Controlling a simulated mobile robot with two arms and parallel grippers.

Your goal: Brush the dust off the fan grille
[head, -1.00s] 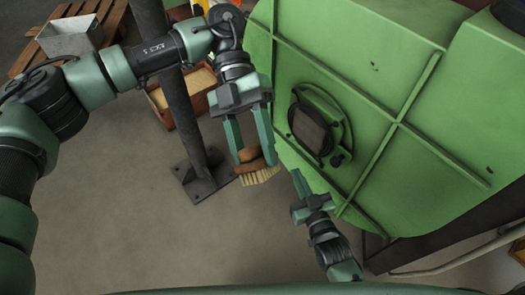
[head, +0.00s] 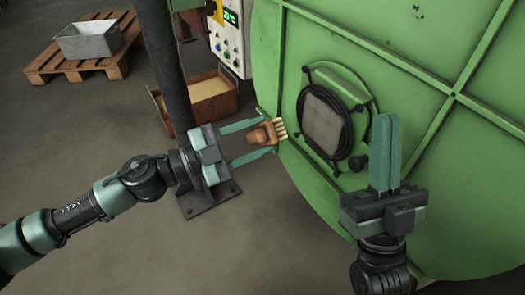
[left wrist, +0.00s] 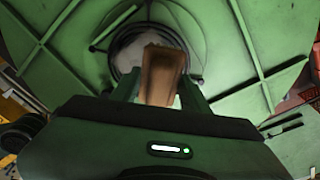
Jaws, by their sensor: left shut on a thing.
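The fan grille (head: 322,122) is a grey-brown, dusty-looking square panel in a dark round surround on the green machine. It also shows in the left wrist view (left wrist: 130,50), partly hidden by the brush. My left gripper (head: 264,137) is shut on a brush (head: 262,135) with a brown wooden body. Its pale bristles point right, toward the grille, and look just short of it. The brush body also shows in the left wrist view (left wrist: 161,75). My right gripper (head: 384,125) points up, right of the grille, its fingers close together with nothing visible between them.
The green machine casing (head: 430,60) has raised ribs and a dark knob (head: 358,163) near the grille. A dark post (head: 168,70) stands behind my left gripper. A brown box (head: 205,98), a control panel (head: 229,40) and a pallet (head: 85,62) with a grey bin stand behind.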

